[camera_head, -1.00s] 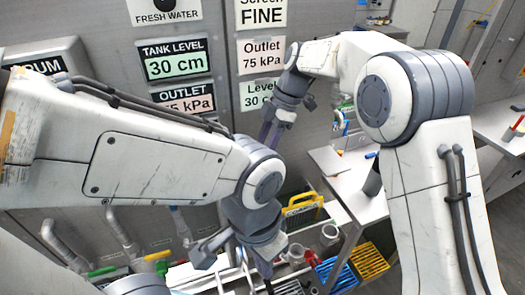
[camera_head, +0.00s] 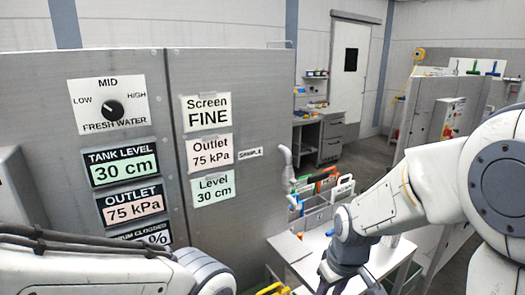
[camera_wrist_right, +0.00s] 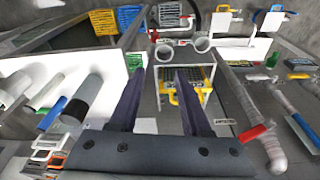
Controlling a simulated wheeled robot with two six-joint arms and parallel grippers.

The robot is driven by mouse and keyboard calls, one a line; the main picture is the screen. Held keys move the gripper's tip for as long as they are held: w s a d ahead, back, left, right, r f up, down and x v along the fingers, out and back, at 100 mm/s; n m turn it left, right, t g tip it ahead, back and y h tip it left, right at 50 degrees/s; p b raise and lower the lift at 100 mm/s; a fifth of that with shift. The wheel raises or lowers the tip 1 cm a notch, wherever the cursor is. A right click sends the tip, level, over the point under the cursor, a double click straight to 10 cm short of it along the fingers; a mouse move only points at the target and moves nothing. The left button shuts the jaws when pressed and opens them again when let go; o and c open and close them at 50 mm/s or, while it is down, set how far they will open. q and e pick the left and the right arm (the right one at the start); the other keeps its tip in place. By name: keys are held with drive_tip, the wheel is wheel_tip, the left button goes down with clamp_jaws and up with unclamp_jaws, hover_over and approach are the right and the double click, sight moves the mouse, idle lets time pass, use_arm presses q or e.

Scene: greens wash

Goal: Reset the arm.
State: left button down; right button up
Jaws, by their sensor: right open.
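My right arm (camera_head: 400,205) comes in from the right in the head view. Its gripper (camera_head: 346,286) points down at the bottom edge, in front of a white table. In the right wrist view its two dark fingers (camera_wrist_right: 160,76) are spread apart with nothing held between them. My left arm (camera_head: 85,275) crosses the bottom left corner of the head view. Its gripper is out of the frame.
A grey panel (camera_head: 235,75) with a fresh water dial (camera_head: 112,107) and labels fills the left. A white table (camera_head: 292,247) stands beside it. A door (camera_head: 348,75) is far back.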

drive_tip(key=s+d+f+m, duration=0.2)
drive_tip(key=s+d+m, duration=0.2)
drive_tip(key=s, duration=0.2)
drive_tip(key=s+a+r+n+g, duration=0.1)
drive_tip(key=s+a+r+n, duration=0.2)
drive_tip(key=s+a, duration=0.3)
drive_tip(key=s+a+r+n, duration=0.3)
drive_tip(key=s+a, duration=0.4)
drive_tip(key=shift+s+a+n+g, duration=0.2)
drive_tip(key=shift+a+n+g, duration=0.2)
drive_tip(key=shift+r, duration=0.1)
idle(1.5)
